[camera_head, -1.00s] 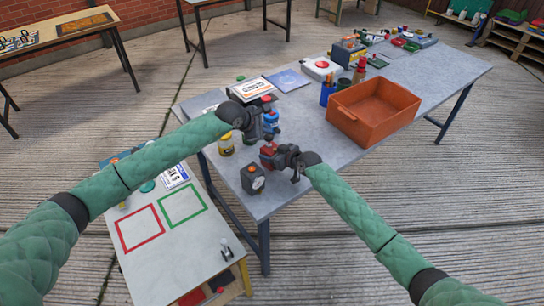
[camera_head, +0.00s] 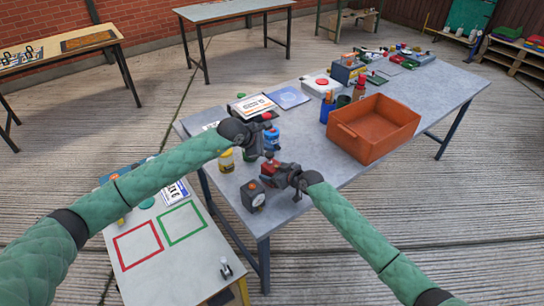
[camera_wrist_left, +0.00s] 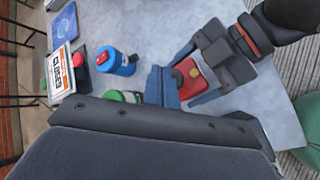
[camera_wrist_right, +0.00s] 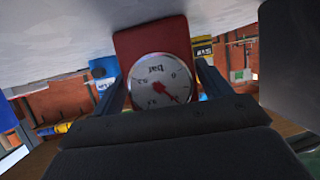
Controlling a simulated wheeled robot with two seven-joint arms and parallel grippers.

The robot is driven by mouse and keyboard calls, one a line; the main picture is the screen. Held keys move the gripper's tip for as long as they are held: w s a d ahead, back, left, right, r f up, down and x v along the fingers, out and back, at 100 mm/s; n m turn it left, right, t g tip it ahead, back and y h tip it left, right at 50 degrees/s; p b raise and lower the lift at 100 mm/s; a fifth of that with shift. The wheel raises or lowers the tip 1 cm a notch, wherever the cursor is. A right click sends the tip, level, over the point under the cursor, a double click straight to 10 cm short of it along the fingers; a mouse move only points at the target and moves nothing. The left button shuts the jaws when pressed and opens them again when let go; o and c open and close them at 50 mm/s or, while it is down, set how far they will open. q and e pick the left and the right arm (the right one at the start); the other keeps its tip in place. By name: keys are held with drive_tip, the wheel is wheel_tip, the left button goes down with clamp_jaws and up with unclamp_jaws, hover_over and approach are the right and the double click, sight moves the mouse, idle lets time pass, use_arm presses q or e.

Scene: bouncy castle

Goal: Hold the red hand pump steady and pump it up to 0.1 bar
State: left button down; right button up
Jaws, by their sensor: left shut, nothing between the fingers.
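The red hand pump (camera_head: 270,166) stands near the left end of the grey table. Its red body (camera_wrist_right: 150,40) and round bar gauge (camera_wrist_right: 160,82) face the right wrist camera. The gauge appears upside down; its small marks are hard to read. My right gripper (camera_head: 281,173) has a finger on each side of the pump, and the left wrist view shows the pump's red top (camera_wrist_left: 190,80) between these fingers. My left gripper (camera_head: 262,131) is shut and empty, above and slightly behind the pump. Its fingertips (camera_wrist_left: 161,78) appear apart from the pump.
An orange bin (camera_head: 375,128) stands to the right. Bare tabletop lies right of the pump.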

use_arm(q)
drive_tip(key=shift+w, duration=0.1)
use_arm(e)
drive_tip(key=shift+o, duration=0.2)
drive_tip(key=shift+w+r, duration=0.1)
drive_tip(key=shift+a+r, duration=0.1)
drive_tip(key=shift+r, duration=0.1)
